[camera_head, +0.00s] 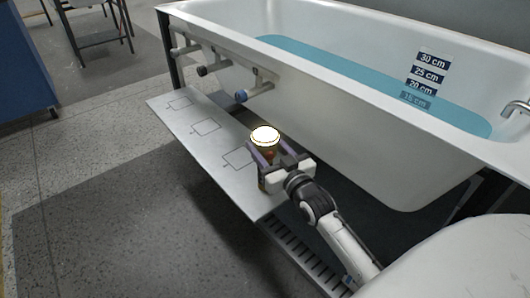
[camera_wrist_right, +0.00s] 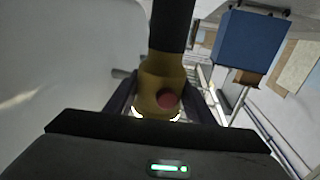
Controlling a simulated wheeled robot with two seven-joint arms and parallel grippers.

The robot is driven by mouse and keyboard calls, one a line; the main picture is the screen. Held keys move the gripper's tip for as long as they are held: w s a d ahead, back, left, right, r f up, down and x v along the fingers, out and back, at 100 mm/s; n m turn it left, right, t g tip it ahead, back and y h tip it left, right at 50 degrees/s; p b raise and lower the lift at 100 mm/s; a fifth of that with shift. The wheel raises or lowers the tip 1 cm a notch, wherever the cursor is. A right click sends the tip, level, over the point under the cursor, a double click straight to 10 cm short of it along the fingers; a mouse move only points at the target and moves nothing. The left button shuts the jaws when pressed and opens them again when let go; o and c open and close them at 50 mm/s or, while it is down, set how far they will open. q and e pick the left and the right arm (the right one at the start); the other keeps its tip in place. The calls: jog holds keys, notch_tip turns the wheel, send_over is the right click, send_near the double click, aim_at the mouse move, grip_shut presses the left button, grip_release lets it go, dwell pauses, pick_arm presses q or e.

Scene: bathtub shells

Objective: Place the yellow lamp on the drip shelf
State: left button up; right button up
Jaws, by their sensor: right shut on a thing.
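The yellow lamp (camera_head: 265,138) shows in the head view with its round top glowing white. My right gripper (camera_head: 268,158) is shut on it, a finger on either side. In the right wrist view the lamp (camera_wrist_right: 163,88) has a yellow body with a red round spot, between the dark fingers of the gripper (camera_wrist_right: 160,100). The drip shelf (camera_head: 205,148) is a pale metal plate along the tub's side with several square outlines. The lamp appears over the shelf's near part; whether it touches the shelf I cannot tell. My left gripper is not in view.
The white bathtub (camera_head: 330,110) holds blue water and has a depth scale (camera_head: 424,80) on its inner wall. Several taps (camera_head: 252,92) stick out from its side above the shelf. A slotted grate (camera_head: 300,258) lies below the shelf's near end. The floor left of the shelf is clear.

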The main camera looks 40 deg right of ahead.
jog(key=shift+f, duration=0.35)
jog(key=shift+r, duration=0.15)
jog(key=o, duration=1)
jog(key=shift+f, duration=0.25)
jog(key=o, duration=0.5)
jog(key=shift+r, duration=0.15)
